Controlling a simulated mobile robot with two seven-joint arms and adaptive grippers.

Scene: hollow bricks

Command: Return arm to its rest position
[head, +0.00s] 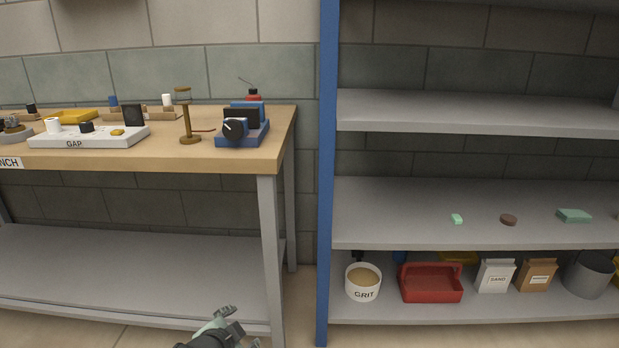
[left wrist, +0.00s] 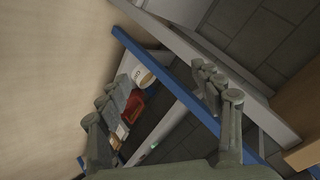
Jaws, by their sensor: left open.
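My left gripper (head: 236,328) shows at the bottom edge of the head view, low in front of the workbench's right front leg. In the left wrist view its two grey-green fingers (left wrist: 158,92) stand wide apart. It is open, with nothing held between the fingers. Most of the left arm is below the picture's edge. My right gripper is in neither view.
The wooden workbench (head: 215,158) holds a white GAP tray (head: 100,139), a brass stand (head: 188,125) and a blue device (head: 243,128). A grey shelf unit with a blue post (head: 327,170) stands right. Its bottom shelf holds a GRIT bucket (head: 363,283) and red bin (head: 430,286).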

